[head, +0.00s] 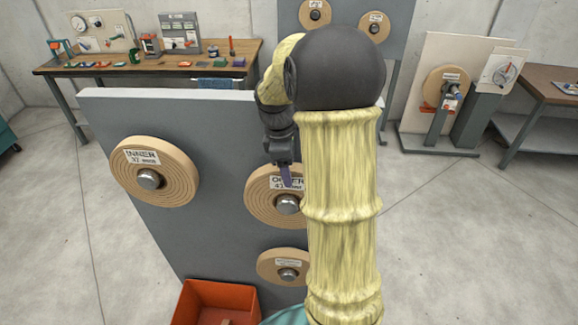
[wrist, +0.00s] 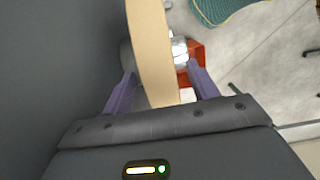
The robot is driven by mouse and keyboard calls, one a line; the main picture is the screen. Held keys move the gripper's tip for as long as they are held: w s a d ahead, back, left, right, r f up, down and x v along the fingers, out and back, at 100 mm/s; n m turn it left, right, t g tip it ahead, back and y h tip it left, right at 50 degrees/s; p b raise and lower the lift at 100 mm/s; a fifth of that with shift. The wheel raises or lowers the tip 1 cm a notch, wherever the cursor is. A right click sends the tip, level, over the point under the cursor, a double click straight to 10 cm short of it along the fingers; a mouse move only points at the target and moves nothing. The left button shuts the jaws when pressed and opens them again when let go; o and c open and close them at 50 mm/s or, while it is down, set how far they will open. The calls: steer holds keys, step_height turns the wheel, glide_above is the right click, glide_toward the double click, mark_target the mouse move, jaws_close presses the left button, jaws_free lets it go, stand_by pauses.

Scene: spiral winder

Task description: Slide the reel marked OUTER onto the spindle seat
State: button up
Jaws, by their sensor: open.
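The reel marked OUTER (head: 259,206), a tan wooden disc, hangs on a silver peg (head: 288,204) on the grey board. Its label is partly covered by my gripper (head: 286,178), and my arm hides its right side. In the wrist view, the rim of a tan reel (wrist: 152,50) passes between the two purple fingers of my gripper (wrist: 160,76). The fingers are open, one on each side, and a visible gap separates the right finger from the reel. I cannot make out a bare spindle seat.
The INNER reel (head: 172,185) hangs left on the grey board (head: 215,120); a smaller reel (head: 262,266) hangs below OUTER. An orange bin (head: 190,305) stands below. A winder-like stand (head: 415,75) with a tan disc is back right. A workbench (head: 105,68) is back left. Floor between is open.

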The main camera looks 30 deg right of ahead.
steer(key=shift+f, duration=0.35)
jaws_close()
steer(key=c, duration=0.7)
jaws_free()
jaws_close()
steer(key=shift+w+r, duration=0.15)
steer(key=shift+r, duration=0.95)
steer(key=shift+f, duration=0.15)
